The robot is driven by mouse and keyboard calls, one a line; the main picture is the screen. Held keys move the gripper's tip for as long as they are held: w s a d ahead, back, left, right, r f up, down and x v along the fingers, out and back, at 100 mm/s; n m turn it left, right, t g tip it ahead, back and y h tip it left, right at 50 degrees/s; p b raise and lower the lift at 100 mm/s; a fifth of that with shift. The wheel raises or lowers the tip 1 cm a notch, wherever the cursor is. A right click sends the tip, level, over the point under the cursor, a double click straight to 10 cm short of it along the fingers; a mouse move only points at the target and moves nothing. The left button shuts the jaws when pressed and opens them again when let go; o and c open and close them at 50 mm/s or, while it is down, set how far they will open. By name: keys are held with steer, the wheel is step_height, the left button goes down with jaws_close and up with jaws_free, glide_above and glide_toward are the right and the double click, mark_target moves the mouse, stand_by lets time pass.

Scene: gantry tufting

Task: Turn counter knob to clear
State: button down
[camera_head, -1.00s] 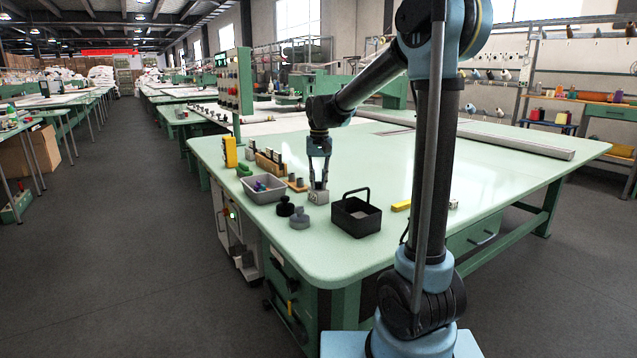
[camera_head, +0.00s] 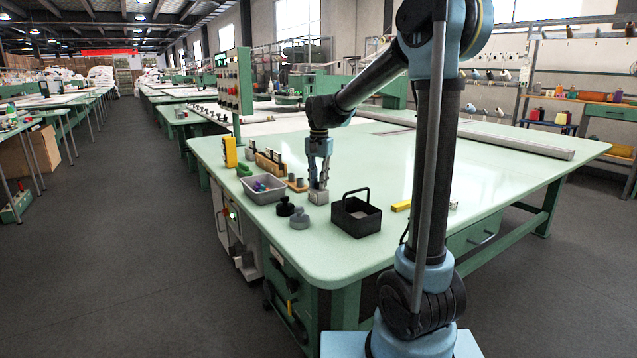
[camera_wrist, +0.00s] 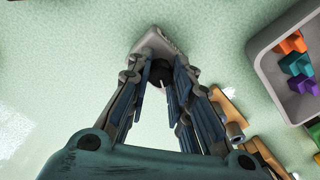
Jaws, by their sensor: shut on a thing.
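The counter (camera_head: 319,197) is a small pale grey box on the green table top (camera_head: 440,190), near its front left part. In the wrist view the counter (camera_wrist: 148,42) lies beyond my fingertips, and its dark round knob (camera_wrist: 161,72) with a light pointer mark sits between them. My gripper (camera_head: 318,186) points down onto the counter from above. It also shows in the wrist view (camera_wrist: 163,78), with its fingers closed about the knob. The fingers hide the knob's sides, and the counter's reading cannot be made out.
A grey bin (camera_head: 264,190) with coloured pieces stands left of the counter. A black handled basket (camera_head: 356,215) stands to the right. A wooden rack (camera_head: 270,165) is behind. The table's far right is largely clear.

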steer(key=shift+w, duration=0.15)
steer(key=c, duration=1.4)
jaws_free()
step_height(320, 180, up, 12)
steer(key=shift+d+f, duration=0.1)
steer(key=shift+d, duration=0.05)
